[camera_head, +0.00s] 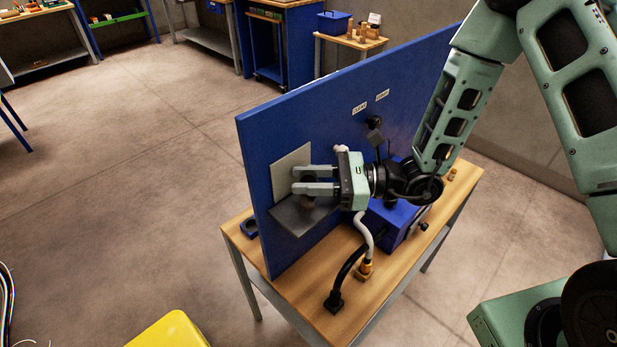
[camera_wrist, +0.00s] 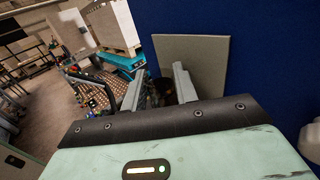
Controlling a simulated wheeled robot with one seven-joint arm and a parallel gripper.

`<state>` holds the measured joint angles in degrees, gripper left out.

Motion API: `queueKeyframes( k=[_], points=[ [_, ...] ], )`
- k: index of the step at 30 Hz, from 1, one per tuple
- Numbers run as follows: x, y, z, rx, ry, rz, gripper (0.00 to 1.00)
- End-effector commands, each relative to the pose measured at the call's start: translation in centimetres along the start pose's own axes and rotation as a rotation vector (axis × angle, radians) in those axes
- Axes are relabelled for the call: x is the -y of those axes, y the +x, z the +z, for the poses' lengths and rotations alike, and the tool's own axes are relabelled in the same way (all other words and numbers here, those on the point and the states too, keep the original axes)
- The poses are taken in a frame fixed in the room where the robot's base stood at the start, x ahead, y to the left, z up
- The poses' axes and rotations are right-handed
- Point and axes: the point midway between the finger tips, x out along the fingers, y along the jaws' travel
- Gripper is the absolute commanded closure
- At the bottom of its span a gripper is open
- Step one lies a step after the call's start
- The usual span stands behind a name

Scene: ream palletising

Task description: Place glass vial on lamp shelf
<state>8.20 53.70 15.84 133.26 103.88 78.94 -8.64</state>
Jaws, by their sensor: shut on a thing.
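My gripper (camera_head: 295,180) reaches left along the blue panel, with its two fingers level above a grey shelf (camera_head: 295,217). It is shut on a small dark brownish thing (camera_head: 307,203), likely the glass vial, which shows just below the fingers. Whether its bottom touches the shelf I cannot tell. In the wrist view the gripper (camera_wrist: 158,85) has a dark, partly hidden thing (camera_wrist: 160,92) between its fingers. A pale grey plate (camera_head: 291,165) is on the panel behind the shelf; it also shows in the wrist view (camera_wrist: 205,60).
The blue panel (camera_head: 290,115) stands upright on a wooden table (camera_head: 310,300). A yellow object (camera_head: 172,332) is at the bottom. The floor at left is clear.

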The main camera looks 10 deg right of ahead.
Motion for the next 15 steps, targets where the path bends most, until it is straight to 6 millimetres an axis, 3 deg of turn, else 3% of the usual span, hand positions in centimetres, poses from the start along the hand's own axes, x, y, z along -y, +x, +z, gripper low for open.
queueKeyframes(
  k=[4,5,6,15],
  points=[
    [0.01,-0.01,-0.43,0.000,0.001,0.000,0.93],
    [0.01,-0.01,-0.42,0.000,0.000,0.000,0.68],
    [0.01,-0.01,-0.32,0.000,0.000,0.000,0.62],
    [0.00,0.00,-0.12,0.000,0.000,0.000,0.62]
  ],
)
